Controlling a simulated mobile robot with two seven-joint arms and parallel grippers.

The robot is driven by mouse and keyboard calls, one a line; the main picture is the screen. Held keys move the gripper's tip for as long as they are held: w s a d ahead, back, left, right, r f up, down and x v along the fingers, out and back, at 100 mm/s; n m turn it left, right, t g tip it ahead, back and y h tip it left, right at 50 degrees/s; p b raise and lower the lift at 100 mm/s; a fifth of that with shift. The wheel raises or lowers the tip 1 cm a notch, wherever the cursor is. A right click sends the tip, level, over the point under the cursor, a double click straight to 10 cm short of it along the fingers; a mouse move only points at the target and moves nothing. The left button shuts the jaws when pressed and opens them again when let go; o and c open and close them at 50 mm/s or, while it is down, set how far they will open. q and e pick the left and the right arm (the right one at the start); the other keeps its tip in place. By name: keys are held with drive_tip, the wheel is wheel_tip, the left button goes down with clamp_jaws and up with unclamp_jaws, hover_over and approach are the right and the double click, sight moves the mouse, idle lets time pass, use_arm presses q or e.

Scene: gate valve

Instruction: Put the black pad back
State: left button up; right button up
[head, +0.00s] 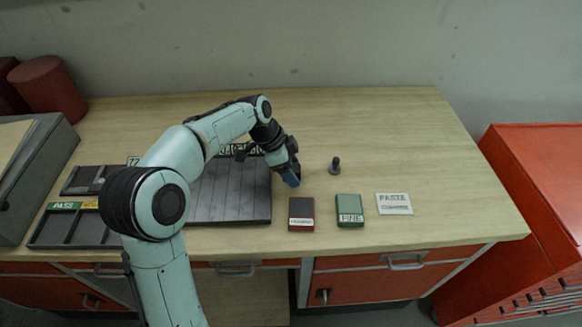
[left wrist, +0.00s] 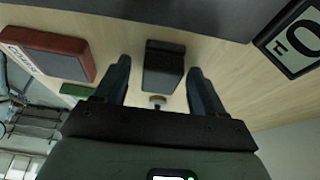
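The black pad (left wrist: 163,72) is a small dark block on the wooden table, seen in the left wrist view between the two fingertips of my left gripper (left wrist: 158,64). The fingers are apart, with a gap showing beside the pad, so I see no grip on it. In the head view my left gripper (head: 291,177) points down at the table just right of the dark slatted board (head: 235,195); it hides the pad there. My right gripper is in neither view.
A red block (head: 301,214), a green block labelled FINE (head: 350,211) and a PASTE card (head: 394,204) lie in front and to the right. A small dark knobbed piece (head: 335,166) stands nearby. A compartment tray (head: 84,233) is at left. The right tabletop is clear.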

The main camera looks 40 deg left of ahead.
use_arm(q)
drive_tip(key=shift+r, duration=0.2)
drive_tip(key=p+v, duration=0.1)
drive_tip(key=v, duration=1.1)
drive_tip(key=shift+p, duration=0.3)
